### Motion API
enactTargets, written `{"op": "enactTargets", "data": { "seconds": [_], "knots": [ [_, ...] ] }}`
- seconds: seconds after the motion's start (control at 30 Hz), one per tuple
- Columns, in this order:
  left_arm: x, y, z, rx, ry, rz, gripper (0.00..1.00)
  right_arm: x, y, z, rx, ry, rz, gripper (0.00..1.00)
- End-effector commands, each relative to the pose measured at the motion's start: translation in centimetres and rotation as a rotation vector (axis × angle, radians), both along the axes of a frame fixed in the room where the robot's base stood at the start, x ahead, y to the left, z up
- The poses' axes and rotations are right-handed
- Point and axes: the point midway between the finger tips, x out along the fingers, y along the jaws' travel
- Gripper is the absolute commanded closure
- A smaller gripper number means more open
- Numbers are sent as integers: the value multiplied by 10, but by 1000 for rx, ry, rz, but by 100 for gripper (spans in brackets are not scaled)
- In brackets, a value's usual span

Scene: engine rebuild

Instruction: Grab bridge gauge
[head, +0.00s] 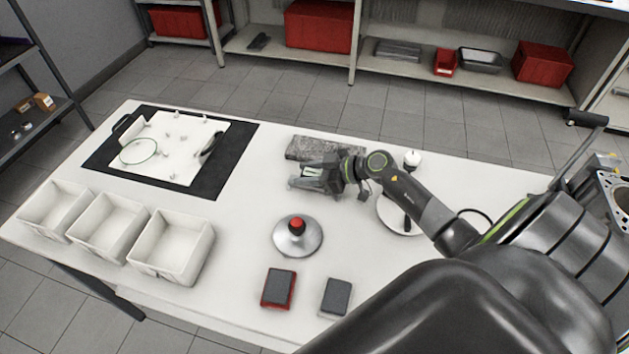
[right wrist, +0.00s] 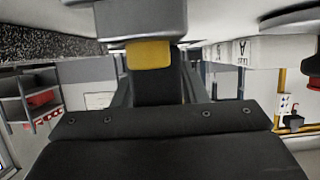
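My right gripper (head: 312,180) reaches in from the right, low over the white table, just in front of a speckled grey granite block (head: 325,147). I cannot make out the bridge gauge for certain in the head view; the gripper hides part of that area. In the right wrist view, a grey block-like piece with a yellow patch (right wrist: 150,55) is close in front of the dark gripper body. I cannot tell whether it is the gauge or a finger part, or whether the fingers are open or shut. My left gripper is not in view.
A black mat with a white tray (head: 184,170) of small parts lies at the far left. Three white bins (head: 166,245) stand along the front left. A metal dome with a red knob (head: 298,228) and two dark-topped blocks (head: 278,288) sit in front. A round plate (head: 391,214) lies under my arm.

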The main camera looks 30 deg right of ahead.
Motion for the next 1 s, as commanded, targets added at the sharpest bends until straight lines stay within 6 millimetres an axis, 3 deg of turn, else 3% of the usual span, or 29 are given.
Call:
{"op": "enactTargets", "data": {
  "seconds": [0.03,0.3,0.63,1.0],
  "knots": [
    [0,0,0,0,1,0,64,0,0,0,0,0,0,68],
    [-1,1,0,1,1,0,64,0,0,0,-1,0,0,100],
    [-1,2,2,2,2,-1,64,0,-1,8,-3,-4,2,100],
    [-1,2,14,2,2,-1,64,0,0,76,-4,-5,3,100]
  ]
}}
